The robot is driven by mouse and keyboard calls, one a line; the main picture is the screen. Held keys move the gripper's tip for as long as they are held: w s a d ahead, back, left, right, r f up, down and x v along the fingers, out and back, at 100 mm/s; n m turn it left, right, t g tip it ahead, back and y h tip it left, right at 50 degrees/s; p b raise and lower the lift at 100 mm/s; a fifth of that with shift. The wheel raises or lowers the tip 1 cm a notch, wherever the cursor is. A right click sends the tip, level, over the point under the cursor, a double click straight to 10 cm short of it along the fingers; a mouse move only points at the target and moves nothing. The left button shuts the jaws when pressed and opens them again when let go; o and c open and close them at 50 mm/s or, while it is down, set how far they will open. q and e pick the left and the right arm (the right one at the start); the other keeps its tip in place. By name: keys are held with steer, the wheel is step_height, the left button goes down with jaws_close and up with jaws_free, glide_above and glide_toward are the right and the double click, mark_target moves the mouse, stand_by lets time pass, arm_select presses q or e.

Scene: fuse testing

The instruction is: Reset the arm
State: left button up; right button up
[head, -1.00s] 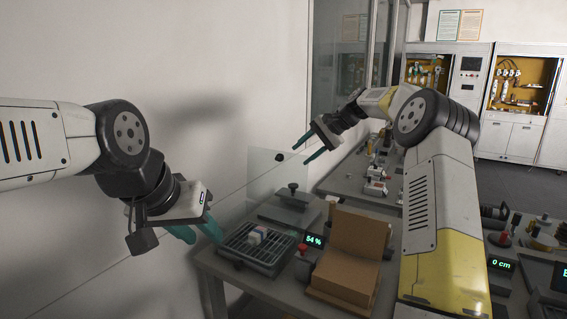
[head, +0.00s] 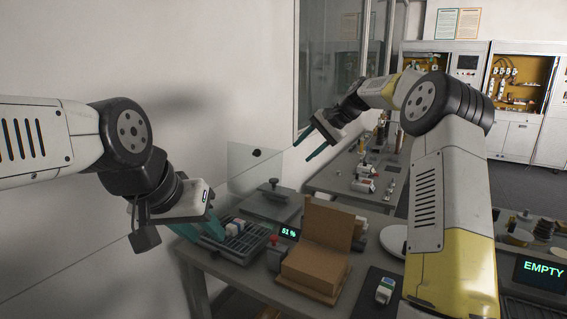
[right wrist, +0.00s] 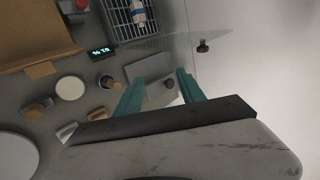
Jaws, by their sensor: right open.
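My right arm reaches over the bench from the right in the head view. Its gripper (head: 306,147) is open and empty, held in the air past the clear panel. A small white-and-blue item (head: 235,227) lies on the rack, clear of the right fingers.
An open brown cardboard box (head: 313,269) stands on the bench beside a display reading 51 % (head: 288,233). A clear panel (head: 243,170) stands by the wall. A white-green device (head: 384,290) lies on a dark mat. Another display reads EMPTY (head: 543,268). Cabinets (head: 516,110) stand behind.

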steer(key=s+d+r+n+t+h, duration=0.1)
steer(key=s+r+n+h, duration=0.15)
steer(key=s, duration=0.85)
steer(key=s+d+r+n+h, duration=0.1)
steer(key=s+r+n+h, duration=0.15)
steer(key=s, duration=0.95)
steer(key=s+d+f, duration=0.2)
steer(key=s+f, duration=0.1)
steer(key=s, duration=0.7)
steer(key=s+d+f+n+t, duration=0.1)
steer(key=s+d+f, duration=0.1)
steer(key=s, duration=0.7)
steer(key=shift+s+d+f+n+t+h, duration=0.3)
steer(key=shift+s+d+f, duration=0.05)
steer(key=shift+f, duration=0.55)
